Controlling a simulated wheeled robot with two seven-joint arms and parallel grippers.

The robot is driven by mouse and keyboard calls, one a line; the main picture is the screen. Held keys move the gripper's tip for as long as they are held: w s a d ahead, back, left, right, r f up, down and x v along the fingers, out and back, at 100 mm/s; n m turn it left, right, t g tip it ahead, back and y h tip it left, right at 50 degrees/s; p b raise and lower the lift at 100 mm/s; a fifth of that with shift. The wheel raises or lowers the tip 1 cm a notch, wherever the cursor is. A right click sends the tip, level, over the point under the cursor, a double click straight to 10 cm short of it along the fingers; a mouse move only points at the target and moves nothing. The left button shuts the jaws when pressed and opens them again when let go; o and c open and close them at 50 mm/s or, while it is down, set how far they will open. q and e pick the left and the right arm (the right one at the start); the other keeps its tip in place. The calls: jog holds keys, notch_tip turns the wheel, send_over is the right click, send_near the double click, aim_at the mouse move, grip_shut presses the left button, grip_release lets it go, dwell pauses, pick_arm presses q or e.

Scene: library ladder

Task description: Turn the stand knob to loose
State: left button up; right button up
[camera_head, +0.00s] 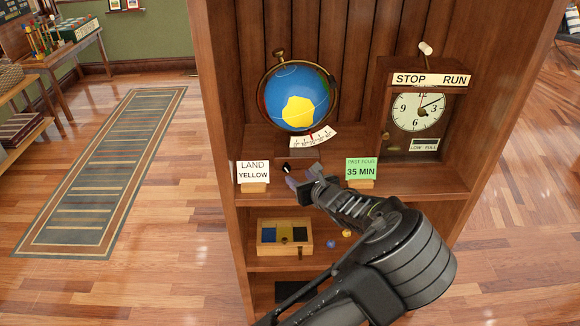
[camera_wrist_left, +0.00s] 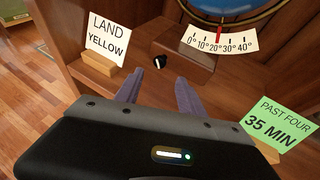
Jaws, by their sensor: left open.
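The globe (camera_head: 297,97), blue with a yellow patch, stands on the upper shelf. Its brown stand base (camera_wrist_left: 192,70) has a small black knob (camera_wrist_left: 160,62) with a white mark at its left front; in the head view the knob (camera_head: 287,167) shows just beyond the fingers. I cannot read any label for loose by it. My left gripper (camera_head: 301,176) is open and empty in front of the base. In the left wrist view its fingers (camera_wrist_left: 160,77) point at the knob, one on either side and apart from it. The right gripper is out of view.
A LAND YELLOW card (camera_head: 253,171) stands left and a green 35 MIN card (camera_head: 361,169) right of the gripper. A clock (camera_head: 418,112) stands on the right. A compartment box (camera_head: 284,248) and small balls (camera_head: 346,233) are on the shelf below.

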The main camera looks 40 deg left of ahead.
aim_at(288, 170)
pick_arm(q)
jog(key=shift+p+x, duration=0.55)
jog(key=shift+x, duration=3.45)
jog(key=shift+r, duration=0.1)
grip_shut()
